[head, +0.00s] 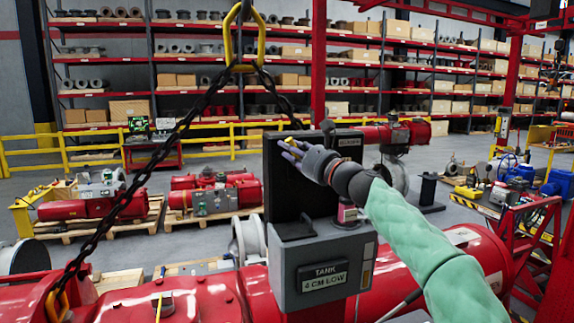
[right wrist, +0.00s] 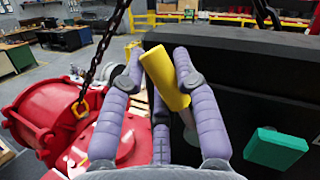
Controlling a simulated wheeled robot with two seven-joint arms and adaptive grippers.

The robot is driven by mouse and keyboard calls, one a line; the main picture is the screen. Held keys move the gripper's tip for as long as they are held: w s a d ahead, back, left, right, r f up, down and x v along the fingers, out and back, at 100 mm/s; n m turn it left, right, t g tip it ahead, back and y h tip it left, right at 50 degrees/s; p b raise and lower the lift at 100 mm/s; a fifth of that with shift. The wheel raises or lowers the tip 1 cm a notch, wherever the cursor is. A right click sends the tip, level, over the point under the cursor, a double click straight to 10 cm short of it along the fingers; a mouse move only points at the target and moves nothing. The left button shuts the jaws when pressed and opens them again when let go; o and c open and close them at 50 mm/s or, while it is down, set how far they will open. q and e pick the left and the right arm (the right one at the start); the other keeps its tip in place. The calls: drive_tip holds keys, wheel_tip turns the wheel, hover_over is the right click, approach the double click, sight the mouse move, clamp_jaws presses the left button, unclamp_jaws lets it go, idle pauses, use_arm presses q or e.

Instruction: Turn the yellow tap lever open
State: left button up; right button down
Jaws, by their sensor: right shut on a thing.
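The yellow tap lever (right wrist: 165,78) lies between the purple fingers of my right gripper (right wrist: 160,85) in the right wrist view. It leans, in front of a dark panel. In the head view my right gripper (head: 292,152) is at the upper front of the black panel (head: 283,190), with only a small bit of yellow showing at its fingertips. The fingers are shut on the lever; its lower end and mount are mostly hidden. My left gripper is in neither view.
A grey box (head: 290,245) labelled TANK 4 CM LOW sits below the panel, by a large red cylinder (head: 210,300). A black chain (head: 150,170) hangs at left from a yellow ring (head: 229,45). A teal block (right wrist: 277,148) is right of the gripper.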

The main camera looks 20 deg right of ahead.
drive_tip(key=m+b, duration=0.1)
drive_tip(key=d+m+t+b, duration=0.1)
drive_tip(key=m, duration=0.1)
drive_tip(key=d+r+m+t+h+b, duration=0.1)
drive_tip(key=m, duration=0.1)
drive_tip(key=shift+d, duration=0.1)
drive_tip(key=shift+d+r+m+t+h, duration=0.1)
drive_tip(key=shift+d+m+t+h, duration=0.1)
drive_tip(key=shift+m+t+h, duration=0.3)
drive_tip(key=c, duration=1.3)
unclamp_jaws()
drive_tip(key=o, duration=0.4)
drive_tip(key=shift+w, duration=0.2)
drive_tip(key=shift+s+d, duration=0.1)
drive_tip(key=shift+s, duration=0.1)
drive_tip(key=v, duration=1.1)
drive_tip(key=shift+s+d, duration=0.15)
drive_tip(key=shift+s, duration=0.15)
